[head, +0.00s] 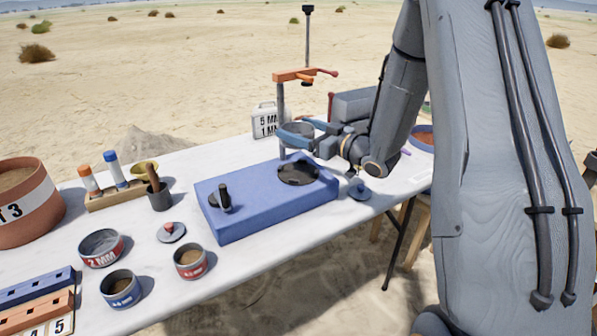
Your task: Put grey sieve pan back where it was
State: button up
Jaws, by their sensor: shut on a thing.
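My gripper (300,139) is shut on a round, shallow grey pan (298,129), which looks like the grey sieve pan. Blue finger parts reach around its sides and hide some of it. The pan is held above the blue shaker box (240,222), near the post with the orange clamp arm (298,75). The round dark seat (298,173) on the box top is below the pan and appears empty. I cannot tell the exact height of the pan above it.
Labelled pans stand at the front left: one marked 2 MM (101,260), a blue-labelled one (120,302) and a red-labelled one (190,271). A black handle (222,206) rises from the box.

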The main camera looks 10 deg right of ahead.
notch_tip(320, 180, down, 9)
jog(key=shift+f+p, duration=0.1)
jog(key=shift+p, duration=0.3)
jog(key=shift+f, duration=0.2)
jog(key=o, duration=1.2)
jog(key=shift+s+d+r, duration=0.1)
jog(key=shift+d+r, duration=0.05)
jog(key=shift+r, duration=0.05)
jog(key=b+v, duration=0.2)
jog(key=v, duration=0.9)
jog(key=shift+s+d, duration=0.15)
jog(key=shift+s, duration=0.15)
